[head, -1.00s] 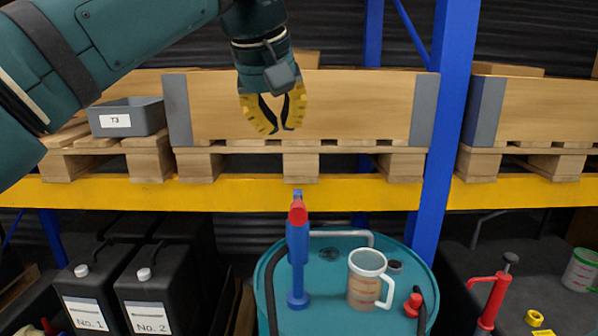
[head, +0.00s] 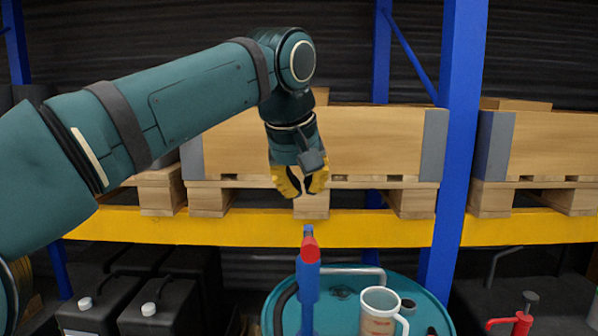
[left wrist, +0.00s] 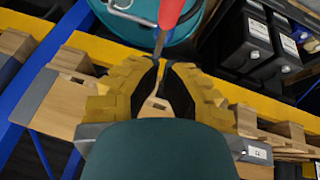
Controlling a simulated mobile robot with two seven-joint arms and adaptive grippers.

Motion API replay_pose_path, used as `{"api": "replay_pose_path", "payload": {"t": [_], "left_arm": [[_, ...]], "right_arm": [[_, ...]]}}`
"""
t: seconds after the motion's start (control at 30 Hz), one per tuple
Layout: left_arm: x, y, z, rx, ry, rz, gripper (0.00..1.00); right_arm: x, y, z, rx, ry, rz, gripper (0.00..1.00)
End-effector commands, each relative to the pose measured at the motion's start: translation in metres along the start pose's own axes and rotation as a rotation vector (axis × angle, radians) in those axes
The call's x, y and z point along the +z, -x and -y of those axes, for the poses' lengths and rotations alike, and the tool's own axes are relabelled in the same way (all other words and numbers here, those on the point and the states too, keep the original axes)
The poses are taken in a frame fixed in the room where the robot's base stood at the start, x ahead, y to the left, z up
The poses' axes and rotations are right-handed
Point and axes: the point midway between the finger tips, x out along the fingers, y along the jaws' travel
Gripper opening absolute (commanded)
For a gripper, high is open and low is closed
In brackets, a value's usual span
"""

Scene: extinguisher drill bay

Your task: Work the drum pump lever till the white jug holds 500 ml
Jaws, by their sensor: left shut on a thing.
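The blue drum pump (head: 309,290) stands on the teal drum, with the red grip of its lever (head: 310,250) at its top, pointing towards me. The white jug (head: 379,312) stands on the drum to the pump's right; its level cannot be read. My left gripper (head: 304,191) hangs fingers down above and beyond the lever, apart from it in the head view. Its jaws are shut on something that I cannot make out. In the left wrist view the red lever grip (left wrist: 170,12) shows just beyond the fingertips (left wrist: 160,62). My right gripper is out of view.
A yellow beam (head: 250,228) with pallets and wooden boxes (head: 370,140) lies behind the gripper. A blue upright (head: 453,150) rises to its right. Black canisters (head: 160,305) stand at the lower left. A red hand pump (head: 520,322) is at the lower right.

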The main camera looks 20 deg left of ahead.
Motion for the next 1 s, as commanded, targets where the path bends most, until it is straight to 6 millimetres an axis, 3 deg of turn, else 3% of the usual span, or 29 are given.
{"api": "replay_pose_path", "payload": {"t": [0.2,0.4,1.0], "left_arm": [[0.003,-0.042,0.001,-0.001,-0.001,0.001,0.0],[0.022,-0.058,0.001,0.0,-0.001,0.001,0.0],[0.028,-0.065,0.0,0.0,0.0,-0.003,0.0]], "right_arm": [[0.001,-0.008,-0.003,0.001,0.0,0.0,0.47],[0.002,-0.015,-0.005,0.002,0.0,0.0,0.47],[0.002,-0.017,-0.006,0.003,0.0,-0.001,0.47]]}}
